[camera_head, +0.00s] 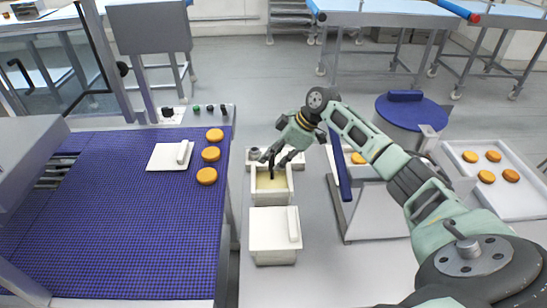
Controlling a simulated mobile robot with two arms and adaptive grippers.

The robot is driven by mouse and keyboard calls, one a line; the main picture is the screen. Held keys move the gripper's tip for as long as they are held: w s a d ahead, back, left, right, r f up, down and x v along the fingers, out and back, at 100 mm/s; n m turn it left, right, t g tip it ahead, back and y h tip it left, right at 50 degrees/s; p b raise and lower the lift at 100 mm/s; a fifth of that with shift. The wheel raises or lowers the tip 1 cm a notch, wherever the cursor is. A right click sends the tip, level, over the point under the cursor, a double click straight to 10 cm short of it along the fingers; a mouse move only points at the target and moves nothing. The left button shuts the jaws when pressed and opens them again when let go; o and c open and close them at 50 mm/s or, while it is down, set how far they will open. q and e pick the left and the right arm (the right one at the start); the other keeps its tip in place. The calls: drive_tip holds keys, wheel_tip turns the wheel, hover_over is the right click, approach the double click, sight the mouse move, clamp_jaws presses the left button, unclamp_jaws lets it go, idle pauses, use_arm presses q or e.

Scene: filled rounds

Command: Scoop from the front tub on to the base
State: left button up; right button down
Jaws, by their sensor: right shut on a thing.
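Two pale tubs stand on the grey counter. The farther tub (271,198) is open and holds a yellowish filling (272,182). The nearer tub (274,252) has its white lid on. My right gripper (274,161) points down over the open tub, shut on a dark thin utensil (271,174), probably the scoop's handle. Its lower end reaches into the tub; whether it carries filling is hidden. Three orange-brown round bases, far (214,135), middle (210,154) and near (206,176), lie in a row on the blue belt (130,235). My left gripper is not in view.
A white lid with a handle (165,157) lies on the belt, left of the bases. A blue round lid (412,110) and a white tray (515,200) with several rounds are at the right. A control strip (196,113) edges the belt's far end.

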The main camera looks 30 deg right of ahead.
drive_tip(key=shift+r, duration=0.1)
idle(0.5)
drive_tip(key=shift+r+p, duration=3.55)
drive_tip(key=shift+r, duration=0.95)
